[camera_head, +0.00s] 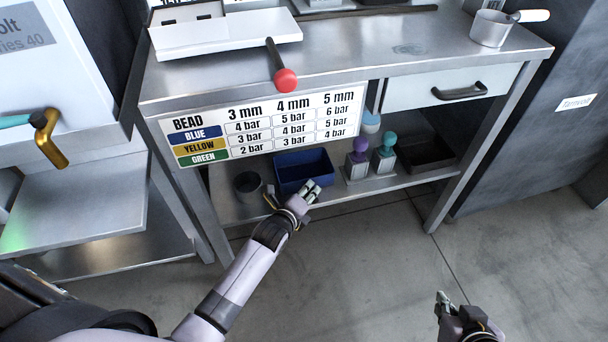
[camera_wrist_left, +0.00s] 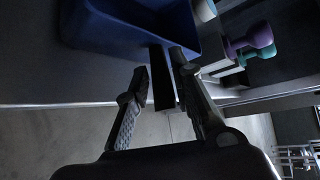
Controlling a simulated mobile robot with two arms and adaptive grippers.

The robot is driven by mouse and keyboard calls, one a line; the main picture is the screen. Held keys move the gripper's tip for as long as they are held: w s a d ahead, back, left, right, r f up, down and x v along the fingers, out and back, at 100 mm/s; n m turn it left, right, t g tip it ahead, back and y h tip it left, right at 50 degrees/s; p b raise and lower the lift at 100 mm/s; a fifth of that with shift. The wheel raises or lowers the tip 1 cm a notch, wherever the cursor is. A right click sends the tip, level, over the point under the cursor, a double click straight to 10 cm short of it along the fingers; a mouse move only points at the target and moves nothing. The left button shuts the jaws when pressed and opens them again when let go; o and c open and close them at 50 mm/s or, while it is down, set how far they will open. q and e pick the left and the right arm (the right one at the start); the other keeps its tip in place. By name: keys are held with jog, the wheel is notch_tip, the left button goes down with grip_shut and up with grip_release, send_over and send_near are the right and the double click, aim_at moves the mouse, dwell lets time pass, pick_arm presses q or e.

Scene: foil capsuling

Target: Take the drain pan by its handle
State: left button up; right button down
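The drain pan appears to be the blue open-topped pan (camera_head: 303,165) on the lower shelf of the steel bench. In the left wrist view the blue pan (camera_wrist_left: 125,38) is at the top, with a dark flat handle (camera_wrist_left: 161,85) sticking out toward me. My left gripper (camera_head: 309,188) is at the pan's front edge. In the wrist view its open fingers (camera_wrist_left: 159,62) stand on either side of the handle, nearer it on the right, with a gap on the left. My right gripper (camera_head: 442,300) is low at the right, away from the bench; its finger opening is unclear.
A dark round cup (camera_head: 247,184) stands left of the pan. Purple-topped (camera_head: 358,162) and teal-topped (camera_head: 384,155) stamps and a dark tray (camera_head: 427,154) are to its right. A bead chart (camera_head: 265,125) hangs above the pan. The floor in front is clear.

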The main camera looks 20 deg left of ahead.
pick_arm(q)
grip_shut()
jog(key=shift+r, duration=0.1)
dwell(0.4)
